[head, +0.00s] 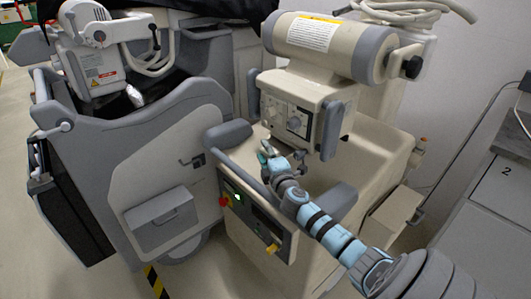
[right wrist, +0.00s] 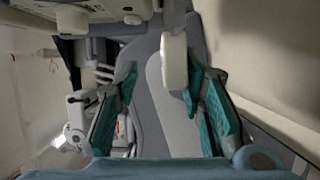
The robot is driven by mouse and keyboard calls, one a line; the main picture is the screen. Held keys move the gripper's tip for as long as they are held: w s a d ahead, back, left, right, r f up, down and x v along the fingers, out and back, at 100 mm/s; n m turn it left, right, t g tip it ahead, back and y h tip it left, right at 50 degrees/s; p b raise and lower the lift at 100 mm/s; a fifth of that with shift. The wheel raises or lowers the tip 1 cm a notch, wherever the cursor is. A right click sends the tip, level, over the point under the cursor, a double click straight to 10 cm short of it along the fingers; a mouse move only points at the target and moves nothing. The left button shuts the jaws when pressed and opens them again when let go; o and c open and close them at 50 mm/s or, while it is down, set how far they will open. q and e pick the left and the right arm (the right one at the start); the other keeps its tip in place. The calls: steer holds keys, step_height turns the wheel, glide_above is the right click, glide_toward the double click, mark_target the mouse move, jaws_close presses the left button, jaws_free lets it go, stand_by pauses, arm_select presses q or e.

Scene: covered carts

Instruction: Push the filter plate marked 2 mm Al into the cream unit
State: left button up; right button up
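The cream unit (head: 291,113) is a box with dials and grey side handles under a cream and grey cylinder in the head view. My right gripper (head: 266,151) is in front of and below this box, above the cart top. In the right wrist view its teal fingers (right wrist: 160,90) are spread apart. A cream rounded piece (right wrist: 174,62) hangs between them, nearer the right finger; I cannot tell whether it touches. I cannot make out a filter plate or a 2 mm Al marking in either view. My left gripper is not in view.
A second cart (head: 160,180) with grey trim and a dark cover stands at the left. A grey push handle (head: 240,170) and a control panel (head: 262,222) lie close to my right arm. A grey cabinet (head: 490,220) marked 2 stands at the right.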

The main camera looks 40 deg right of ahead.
steer(key=v, duration=0.8)
